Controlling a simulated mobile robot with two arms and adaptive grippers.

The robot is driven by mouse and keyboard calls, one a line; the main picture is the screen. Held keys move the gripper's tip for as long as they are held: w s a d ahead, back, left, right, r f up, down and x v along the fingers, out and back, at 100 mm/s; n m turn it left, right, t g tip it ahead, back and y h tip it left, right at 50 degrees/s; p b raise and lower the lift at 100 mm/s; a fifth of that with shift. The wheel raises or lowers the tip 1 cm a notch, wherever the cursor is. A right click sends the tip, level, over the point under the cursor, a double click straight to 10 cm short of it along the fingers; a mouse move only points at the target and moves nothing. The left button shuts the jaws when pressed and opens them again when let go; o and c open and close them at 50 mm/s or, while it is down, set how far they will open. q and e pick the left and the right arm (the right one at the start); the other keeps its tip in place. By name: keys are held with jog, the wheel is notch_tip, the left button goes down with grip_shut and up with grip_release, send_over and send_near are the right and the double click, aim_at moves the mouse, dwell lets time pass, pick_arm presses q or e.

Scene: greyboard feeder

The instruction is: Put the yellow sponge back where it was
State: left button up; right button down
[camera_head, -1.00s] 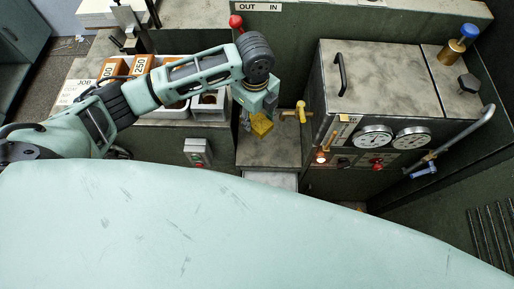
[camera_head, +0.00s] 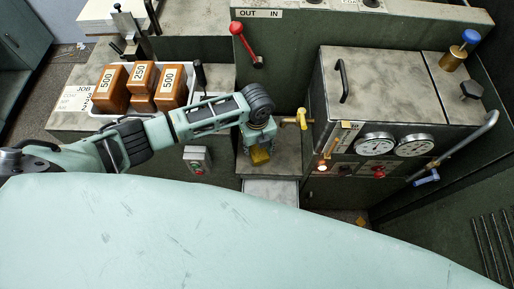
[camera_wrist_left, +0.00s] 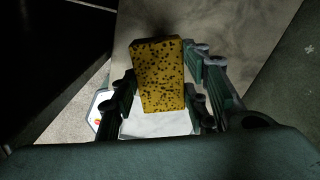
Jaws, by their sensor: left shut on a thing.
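The yellow sponge (camera_head: 260,156) is in my left gripper (camera_head: 260,148), over the grey ledge (camera_head: 284,163) in front of the dark green machine. In the left wrist view the sponge (camera_wrist_left: 160,75), speckled with dark pores, stands between the two fingers of the left gripper (camera_wrist_left: 163,92), which are shut on it. A light metal surface lies below it. I cannot tell whether the sponge touches the ledge. My right gripper is not in view.
A yellow tap handle (camera_head: 301,119) stands just right of the gripper. A red-knobbed lever (camera_head: 247,43) rises behind. A white tray (camera_head: 182,102) with brown weight blocks is at left. A gauge box (camera_head: 385,85) with a handle stands at right.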

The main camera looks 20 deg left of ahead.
aim_at(257, 148)
pick_arm(q)
jog(key=shift+f, duration=1.05)
jog(key=shift+f, duration=0.15)
jog(key=o, duration=1)
notch_tip(257, 148, up, 12)
jog(key=shift+r+p, duration=0.2)
jog(key=shift+p, duration=0.15)
